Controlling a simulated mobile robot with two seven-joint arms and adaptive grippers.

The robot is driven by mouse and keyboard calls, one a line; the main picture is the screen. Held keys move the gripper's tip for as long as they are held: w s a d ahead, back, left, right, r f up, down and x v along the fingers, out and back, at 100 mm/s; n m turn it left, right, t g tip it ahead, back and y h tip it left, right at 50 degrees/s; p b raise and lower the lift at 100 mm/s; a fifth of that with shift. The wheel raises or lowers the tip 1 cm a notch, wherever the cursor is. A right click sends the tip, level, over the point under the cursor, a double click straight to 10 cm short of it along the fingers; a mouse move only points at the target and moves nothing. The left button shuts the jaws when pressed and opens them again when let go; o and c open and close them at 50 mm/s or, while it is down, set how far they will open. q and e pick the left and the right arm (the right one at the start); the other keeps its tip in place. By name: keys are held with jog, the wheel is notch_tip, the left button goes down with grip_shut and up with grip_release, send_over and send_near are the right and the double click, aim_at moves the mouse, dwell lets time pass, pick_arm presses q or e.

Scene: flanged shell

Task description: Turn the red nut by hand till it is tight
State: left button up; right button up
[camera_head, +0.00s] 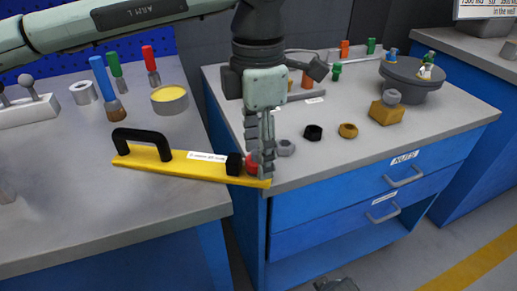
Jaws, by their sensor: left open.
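The red nut (252,164) is at the right end of the yellow bar (190,170), beside a black knob (234,164). The bar has a black handle and a white label, and its right end reaches the front corner of the right bench. My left gripper (261,169) points down over this end with its fingers open. The fingers are right at the red nut and hide part of it; I cannot tell whether they touch it. At the bottom edge a cut-off grey part, perhaps my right gripper (337,285), shows too little to read.
A grey nut (286,147), a black nut (313,132) and a yellow nut (348,130) lie right of the gripper. A brass block (386,112) and a round grey stand (412,80) are farther right. Brushes and a yellow tin (170,100) stand on the left bench.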

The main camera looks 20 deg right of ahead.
pick_arm(q)
jog(key=shift+f, duration=0.35)
pick_arm(e)
jog(key=shift+s+f, duration=0.1)
jog(key=shift+f, duration=0.15)
pick_arm(q)
jog(key=c, duration=1.2)
jog(key=shift+o, duration=0.2)
pick_arm(e)
jog(key=shift+w+r, duration=0.2)
pick_arm(q)
jog(key=m+b, duration=0.4)
jog(key=m, duration=0.1)
jog(key=shift+s+m+b, duration=0.1)
jog(key=shift+m+b, duration=0.25)
jog(key=shift+m, duration=0.05)
grip_shut()
jog(key=shift+m, duration=0.4)
pick_arm(e)
notch_tip(320, 180, up, 11)
jog(key=shift+w+d+t+h, duration=0.2)
jog(key=shift+t+h, duration=0.1)
jog(key=shift+h, duration=0.1)
